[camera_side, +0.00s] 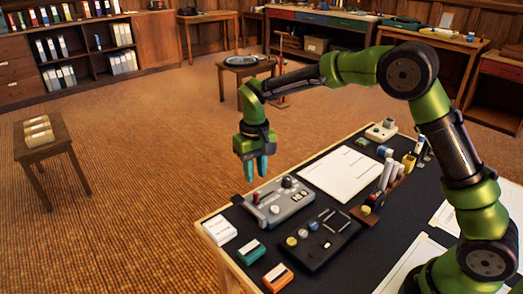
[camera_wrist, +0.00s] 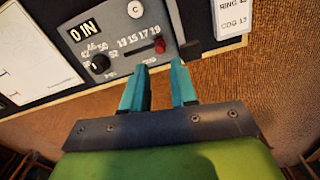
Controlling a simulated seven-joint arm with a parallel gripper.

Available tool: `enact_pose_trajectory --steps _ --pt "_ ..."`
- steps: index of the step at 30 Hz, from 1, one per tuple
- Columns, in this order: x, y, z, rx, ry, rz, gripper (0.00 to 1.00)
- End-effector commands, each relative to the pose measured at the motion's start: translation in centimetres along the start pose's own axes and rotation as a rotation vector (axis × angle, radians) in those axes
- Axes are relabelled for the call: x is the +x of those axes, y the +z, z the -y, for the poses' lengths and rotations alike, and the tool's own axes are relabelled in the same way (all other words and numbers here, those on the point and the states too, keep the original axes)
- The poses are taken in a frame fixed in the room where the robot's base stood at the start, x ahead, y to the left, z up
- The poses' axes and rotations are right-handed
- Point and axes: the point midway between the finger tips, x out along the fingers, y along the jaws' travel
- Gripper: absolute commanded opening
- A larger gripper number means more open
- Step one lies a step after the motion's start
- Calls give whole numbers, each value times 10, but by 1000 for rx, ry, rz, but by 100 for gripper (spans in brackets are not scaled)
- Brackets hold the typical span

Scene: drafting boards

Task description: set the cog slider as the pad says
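The grey panel (camera_side: 284,203) lies on the dark board; in the wrist view (camera_wrist: 118,60) it carries a dial, a round C button and a slider scale reading 13, 15, 17, 19. The red slider knob (camera_wrist: 160,45) is by the 19 end; it also shows in the side view (camera_side: 256,197). The white pad (camera_side: 219,230) lies beside the panel. In the wrist view the pad (camera_wrist: 230,20) reads RING and COG, with the numbers cut off or too small to read surely. My gripper (camera_side: 256,177) is open and empty above the panel's knob end, its fingertips (camera_wrist: 161,68) apart from the knob.
A black box with knobs (camera_side: 320,242) stands in front of the panel. Green (camera_side: 251,251) and orange (camera_side: 278,277) blocks lie near the board's edge. A paper sheet (camera_side: 342,173) and a pen holder (camera_side: 378,203) are to the right. The air around my gripper is clear.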

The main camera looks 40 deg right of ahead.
Motion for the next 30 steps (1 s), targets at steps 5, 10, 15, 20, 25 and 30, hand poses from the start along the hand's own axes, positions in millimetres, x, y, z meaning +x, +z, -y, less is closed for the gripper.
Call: enact_pose_trajectory --steps 5,10,15,20,25,30 --pt "37 1 0 0 0 5 27" --pt "59 1 0 0 0 2 27" --pt "67 0 0 -1 -1 0 27" --pt "68 0 0 0 -1 0 27" --pt "67 0 0 0 -1 0 17" --pt "67 0 0 0 -1 0 0"
